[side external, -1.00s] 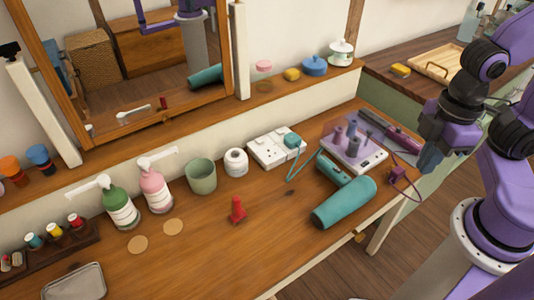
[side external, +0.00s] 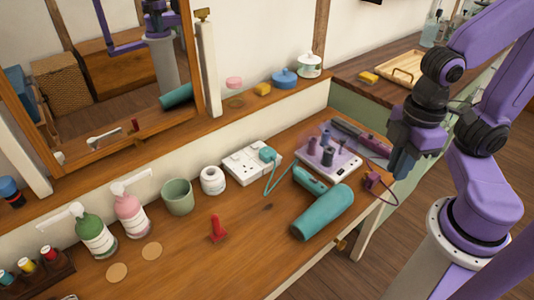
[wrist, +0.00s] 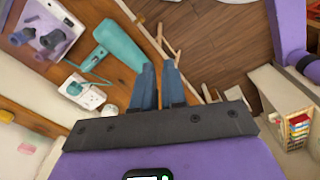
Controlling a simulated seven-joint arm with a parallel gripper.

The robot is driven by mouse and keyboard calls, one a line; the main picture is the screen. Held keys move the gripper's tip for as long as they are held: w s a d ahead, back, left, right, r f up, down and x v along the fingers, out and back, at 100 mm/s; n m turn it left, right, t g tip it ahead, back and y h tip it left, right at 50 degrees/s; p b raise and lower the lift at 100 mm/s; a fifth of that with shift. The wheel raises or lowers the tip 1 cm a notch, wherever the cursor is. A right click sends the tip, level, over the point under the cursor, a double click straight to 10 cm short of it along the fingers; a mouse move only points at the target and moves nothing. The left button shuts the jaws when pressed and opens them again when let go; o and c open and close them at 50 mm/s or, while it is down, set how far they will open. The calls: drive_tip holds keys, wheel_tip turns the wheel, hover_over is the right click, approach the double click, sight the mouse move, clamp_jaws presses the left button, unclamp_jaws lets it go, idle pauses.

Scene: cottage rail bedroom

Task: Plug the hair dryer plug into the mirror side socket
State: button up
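The teal hair dryer (side external: 323,212) lies on the wooden dressing table; it also shows in the wrist view (wrist: 118,42). Its thin teal cord runs to the teal plug (side external: 267,154), which sits at the right end of the white socket block (side external: 243,168). I cannot tell whether its pins are fully in. The block and plug also show at the left in the wrist view (wrist: 90,97). My gripper (side external: 400,165) hangs beyond the table's right end, away from the plug. In the wrist view its blue fingers (wrist: 158,66) are slightly apart with nothing between them.
A purple plug (side external: 373,180) with a purple cord sits at the table edge close to my gripper. A white roller tray (side external: 328,166) stands beside the dryer. A red clip (side external: 217,230), white jar (side external: 212,181) and green cup (side external: 177,196) stand left. Floor lies beyond the edge.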

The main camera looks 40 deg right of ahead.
drive_tip(key=o, duration=0.5)
drive_tip(key=shift+w+a, duration=0.15)
drive_tip(key=shift+w, duration=0.05)
drive_tip(key=o, duration=0.7)
drive_tip(key=w, duration=0.1)
drive_tip(key=w+a+m, duration=0.1)
drive_tip(key=w+m, duration=0.1)
drive_tip(key=shift+a+r, duration=0.2)
drive_tip(key=shift+a, duration=0.15)
drive_tip(key=shift+c, duration=0.2)
drive_tip(key=w+a+m+h, duration=0.1)
drive_tip(key=w+a+m, duration=0.2)
drive_tip(key=w+m, duration=0.45)
drive_tip(key=w+a+m, duration=0.3)
drive_tip(key=w+m, duration=0.2)
drive_tip(key=w, duration=0.5)
drive_tip(key=m+h, duration=0.1)
drive_tip(key=m, duration=1.5)
hover_over(267, 151)
drive_tip(key=a, duration=0.3)
wheel_tip(267, 151, down, 7)
drive_tip(key=d+f, duration=0.1)
drive_tip(key=f, duration=1)
drive_tip(key=d+f, duration=0.1)
drive_tip(key=f, duration=0.5)
drive_tip(key=shift+d, duration=0.35)
